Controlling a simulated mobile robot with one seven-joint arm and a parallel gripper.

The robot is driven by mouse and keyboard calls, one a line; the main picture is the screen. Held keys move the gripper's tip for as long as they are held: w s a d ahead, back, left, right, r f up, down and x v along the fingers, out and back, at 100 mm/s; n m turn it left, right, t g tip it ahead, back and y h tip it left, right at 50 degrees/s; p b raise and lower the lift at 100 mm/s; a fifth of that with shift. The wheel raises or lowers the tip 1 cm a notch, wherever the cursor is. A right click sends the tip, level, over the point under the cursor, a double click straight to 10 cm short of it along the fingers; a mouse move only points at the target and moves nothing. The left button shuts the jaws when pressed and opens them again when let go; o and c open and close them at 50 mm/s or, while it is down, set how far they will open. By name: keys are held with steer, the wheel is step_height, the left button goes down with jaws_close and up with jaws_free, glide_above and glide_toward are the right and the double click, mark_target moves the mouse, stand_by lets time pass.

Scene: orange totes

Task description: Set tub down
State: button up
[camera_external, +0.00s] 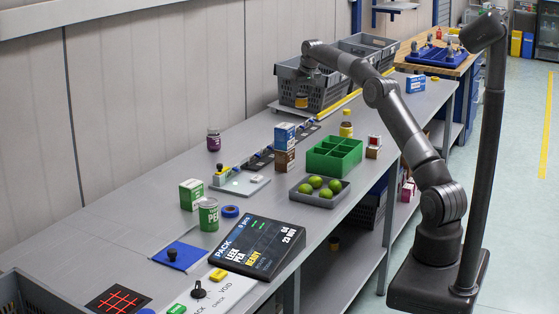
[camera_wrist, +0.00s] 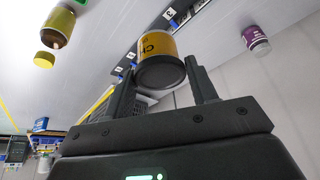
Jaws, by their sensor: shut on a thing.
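The tub (camera_wrist: 160,62) is a short yellow cylinder with dark lettering and a dark round end facing the wrist camera. My gripper (camera_wrist: 161,84) is shut on it, one dark finger on each side. In the external view the tub (camera_external: 301,101) shows as a small yellow and dark shape below my gripper (camera_external: 303,86), in front of the near grey crate (camera_external: 326,95). The outside view does not make clear whether the tub touches any surface.
The long grey bench (camera_external: 150,214) holds a yellow-capped bottle (camera_external: 346,124), a purple jar (camera_external: 213,139), blue and brown boxes (camera_external: 284,146), a green divided tray (camera_external: 334,155) and a grey tray (camera_external: 320,201) of limes. Bare bench lies between the purple jar and crates.

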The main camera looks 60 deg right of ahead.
steer(key=w+a+n+y, duration=0.1)
steer(key=w+a+n, duration=0.3)
steer(key=a, duration=1.1)
steer(key=w+a+n+y, duration=0.1)
steer(key=w+a, duration=0.5)
steer(key=a, duration=0.8)
steer(key=s+a+n+y, duration=0.15)
steer(key=a+n, duration=0.35)
steer(key=a, duration=2.3)
steer(key=s+a+n+y, duration=0.15)
steer(key=s+a, duration=0.35)
steer(key=a, duration=0.5)
steer(key=s+a+n, duration=0.3)
steer(key=s+a, duration=0.2)
steer(key=a, duration=0.6)
steer(key=s+a+n+y, duration=0.15)
steer(key=s+a, duration=0.35)
steer(key=a, duration=0.5)
step_height(320, 180, down, 10)
steer(key=shift+h, duration=0.35)
steer(key=a+f, duration=0.2)
steer(key=a, duration=0.1)
steer(key=s+a+f, duration=0.1)
steer(key=a+f, duration=0.2)
steer(key=a, duration=0.1)
steer(key=a+f, duration=0.2)
steer(key=a, duration=0.2)
steer(key=shift+s+a+f, duration=0.1)
steer(key=shift+s+f, duration=0.15)
steer(key=shift+f, duration=1.85)
